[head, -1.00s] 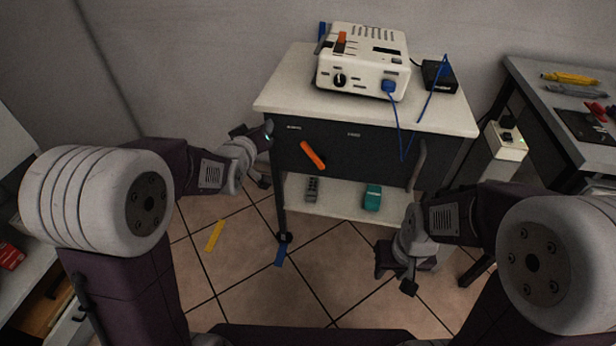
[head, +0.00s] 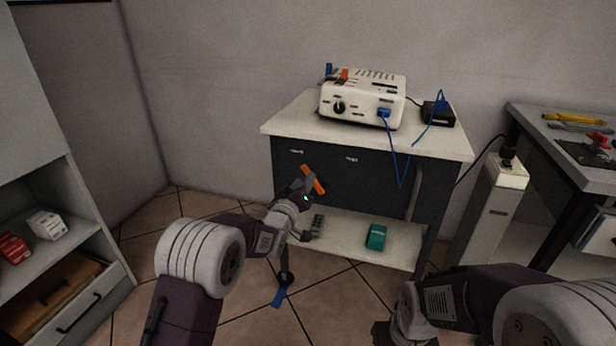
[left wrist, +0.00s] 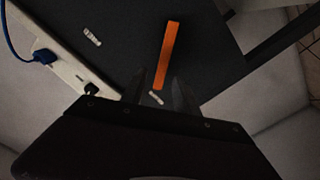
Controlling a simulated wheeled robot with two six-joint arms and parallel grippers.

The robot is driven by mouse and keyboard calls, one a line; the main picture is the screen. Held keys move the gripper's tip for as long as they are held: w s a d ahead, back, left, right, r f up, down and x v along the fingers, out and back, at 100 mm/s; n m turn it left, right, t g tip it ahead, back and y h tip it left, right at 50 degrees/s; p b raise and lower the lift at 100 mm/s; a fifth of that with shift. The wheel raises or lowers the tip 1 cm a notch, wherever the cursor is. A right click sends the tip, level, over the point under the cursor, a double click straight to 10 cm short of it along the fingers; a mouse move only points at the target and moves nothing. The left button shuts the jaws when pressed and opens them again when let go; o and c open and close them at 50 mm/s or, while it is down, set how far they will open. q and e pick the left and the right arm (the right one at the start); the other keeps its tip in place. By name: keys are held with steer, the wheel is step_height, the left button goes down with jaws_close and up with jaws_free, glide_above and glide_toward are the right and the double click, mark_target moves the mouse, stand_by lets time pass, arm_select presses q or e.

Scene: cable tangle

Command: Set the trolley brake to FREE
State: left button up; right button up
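The trolley (head: 345,183) has a dark front panel and a white top. An orange brake lever (head: 313,180) sits on the panel, tilted, its upper end toward the left one of two small white labels; their lettering is too small to read. My left gripper (head: 306,194) is at the lever and covers part of it. In the left wrist view the lever (left wrist: 167,55) has its near end between the spread fingers of my left gripper (left wrist: 160,88); I cannot tell whether they touch it. My right gripper (head: 388,334) is low at the frame's bottom edge, its fingers mostly out of view.
A white device (head: 362,100) with a blue cable (head: 397,165) hanging down the panel stands on the trolley. A teal box (head: 376,237) lies on the lower shelf. A grey pillar (head: 490,215) and workbench (head: 560,125) stand right; shelving (head: 45,200) stands left.

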arm_select(q)
steer(key=shift+b+x, duration=0.7)
steer(key=shift+x, duration=1.65)
steer(key=shift+f, duration=0.15)
jaws_close()
